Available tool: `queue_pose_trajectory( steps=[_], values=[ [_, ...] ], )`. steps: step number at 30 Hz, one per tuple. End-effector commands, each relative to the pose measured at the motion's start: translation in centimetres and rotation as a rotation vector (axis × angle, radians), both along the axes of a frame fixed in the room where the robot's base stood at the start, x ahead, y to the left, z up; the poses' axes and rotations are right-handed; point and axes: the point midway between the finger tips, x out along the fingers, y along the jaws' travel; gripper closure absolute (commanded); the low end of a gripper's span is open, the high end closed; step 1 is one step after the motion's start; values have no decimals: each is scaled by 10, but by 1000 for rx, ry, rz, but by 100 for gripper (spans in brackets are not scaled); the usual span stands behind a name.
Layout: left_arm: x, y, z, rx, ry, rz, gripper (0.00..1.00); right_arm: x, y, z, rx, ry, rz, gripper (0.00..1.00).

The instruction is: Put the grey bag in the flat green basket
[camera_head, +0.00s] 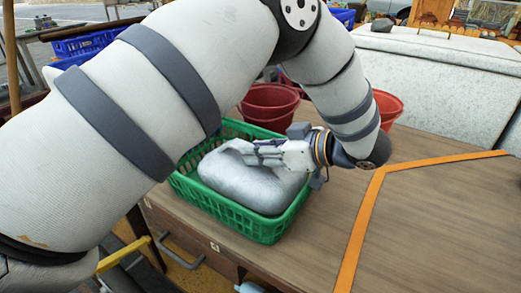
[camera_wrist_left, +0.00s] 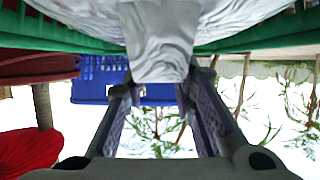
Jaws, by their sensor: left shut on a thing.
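The grey bag (camera_head: 248,182) lies in the flat green basket (camera_head: 262,228) on the wooden table, its lower part inside the rim. My left gripper (camera_head: 262,150) is above the basket and shut on the top of the bag. In the left wrist view the gripper's two fingers (camera_wrist_left: 160,95) hold a gathered fold of the bag (camera_wrist_left: 160,45), and the green basket's rim (camera_wrist_left: 60,32) shows on both sides. The bag's underside is hidden in the basket. My right gripper is in neither view.
Two red buckets stand behind the basket, one at its back (camera_head: 270,106) and one to the right (camera_head: 387,107). Blue crates (camera_head: 85,43) are at the back left. An orange stripe (camera_head: 360,235) marks the table, whose right part is clear. A large whitish box (camera_head: 440,80) stands behind.

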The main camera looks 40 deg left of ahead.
Motion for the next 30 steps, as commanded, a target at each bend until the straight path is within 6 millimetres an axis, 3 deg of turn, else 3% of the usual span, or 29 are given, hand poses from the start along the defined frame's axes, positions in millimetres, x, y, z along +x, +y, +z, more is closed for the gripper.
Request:
queue_pose_trajectory(
  steps=[21, 22, 24, 30],
  values=[
    [0, 0, -9, 3, -7, 2, 100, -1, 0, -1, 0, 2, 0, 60],
    [0, 0, -10, 1, -6, 1, 69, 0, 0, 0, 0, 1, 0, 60],
    [0, 0, -10, 1, -6, 1, 55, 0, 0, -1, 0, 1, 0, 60],
    [0, 0, -10, 0, -5, 1, 55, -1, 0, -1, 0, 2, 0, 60]
  ],
)
